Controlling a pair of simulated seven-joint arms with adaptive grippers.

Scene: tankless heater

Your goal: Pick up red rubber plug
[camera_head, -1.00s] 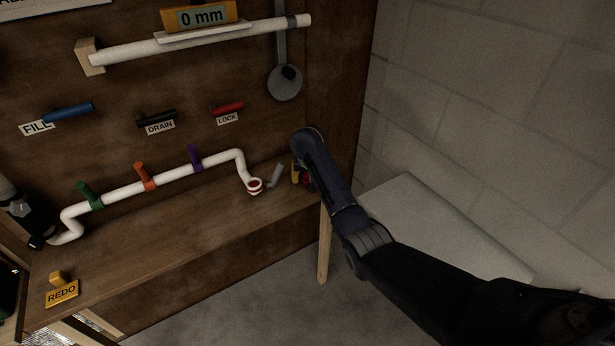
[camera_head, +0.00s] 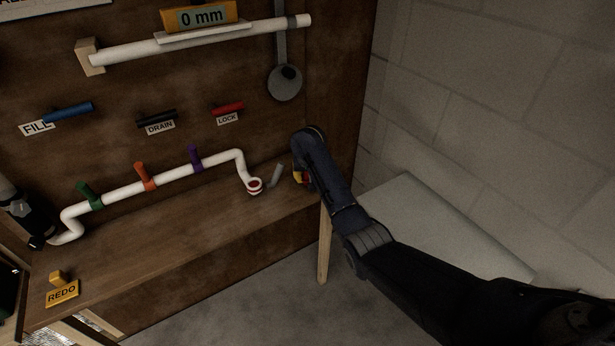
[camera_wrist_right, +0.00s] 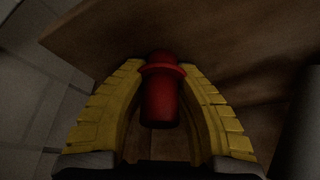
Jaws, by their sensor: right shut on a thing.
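The red rubber plug (camera_wrist_right: 160,95) is a short red cylinder with a wider collar near its far end. In the right wrist view it stands between the yellow pads of my right gripper (camera_wrist_right: 160,85), which is shut on it. In the head view my right gripper (camera_head: 299,175) is at the right end of the wooden shelf, largely hidden behind my dark right arm. Only a little yellow and red shows there.
The back board and a side panel bound the shelf.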

